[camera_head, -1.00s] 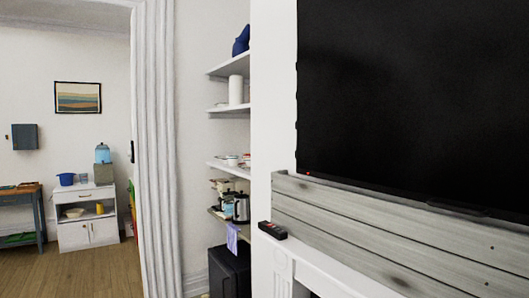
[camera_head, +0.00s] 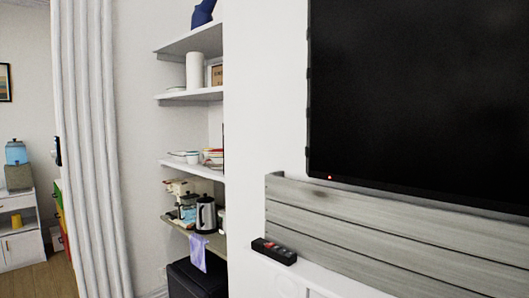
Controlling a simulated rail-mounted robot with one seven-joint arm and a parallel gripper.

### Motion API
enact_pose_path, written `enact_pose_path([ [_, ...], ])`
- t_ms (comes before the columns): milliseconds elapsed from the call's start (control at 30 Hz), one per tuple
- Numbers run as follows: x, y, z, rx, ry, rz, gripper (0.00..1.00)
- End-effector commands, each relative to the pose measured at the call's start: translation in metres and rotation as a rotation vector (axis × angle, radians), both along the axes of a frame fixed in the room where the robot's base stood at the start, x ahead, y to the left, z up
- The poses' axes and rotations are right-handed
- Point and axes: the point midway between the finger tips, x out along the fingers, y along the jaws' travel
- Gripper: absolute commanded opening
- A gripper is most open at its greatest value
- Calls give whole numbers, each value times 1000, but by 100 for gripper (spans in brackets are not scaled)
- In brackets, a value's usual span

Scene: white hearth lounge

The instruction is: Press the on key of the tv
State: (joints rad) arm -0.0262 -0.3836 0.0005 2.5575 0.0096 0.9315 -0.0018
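The tv (camera_head: 420,95) is a large black screen on the white wall at the right of the head view. Its screen is dark, and a small red light (camera_head: 329,178) glows at its lower left edge. No key is readable on the visible left edge, which has a few small dark bumps. A black remote (camera_head: 273,250) with small coloured buttons lies on the white mantel below the tv, at its left end. My gripper is not in view.
Grey wooden boards (camera_head: 380,235) stand behind the mantel under the tv. An alcove to the left has white shelves (camera_head: 192,170) with dishes and a kettle (camera_head: 205,214). A black box-shaped unit (camera_head: 197,279) stands below them. A fluted door frame (camera_head: 92,150) is further left.

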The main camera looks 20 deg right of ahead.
Motion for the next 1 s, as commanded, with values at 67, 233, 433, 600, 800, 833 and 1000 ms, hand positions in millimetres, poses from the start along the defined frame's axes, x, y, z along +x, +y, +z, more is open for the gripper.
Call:
enact_pose_path([
  [67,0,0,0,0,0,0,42],
  [233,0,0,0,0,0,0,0],
  [433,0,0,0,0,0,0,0],
  [600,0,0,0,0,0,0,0],
  [800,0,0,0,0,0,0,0],
  [833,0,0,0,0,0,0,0],
  [1000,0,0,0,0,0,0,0],
])
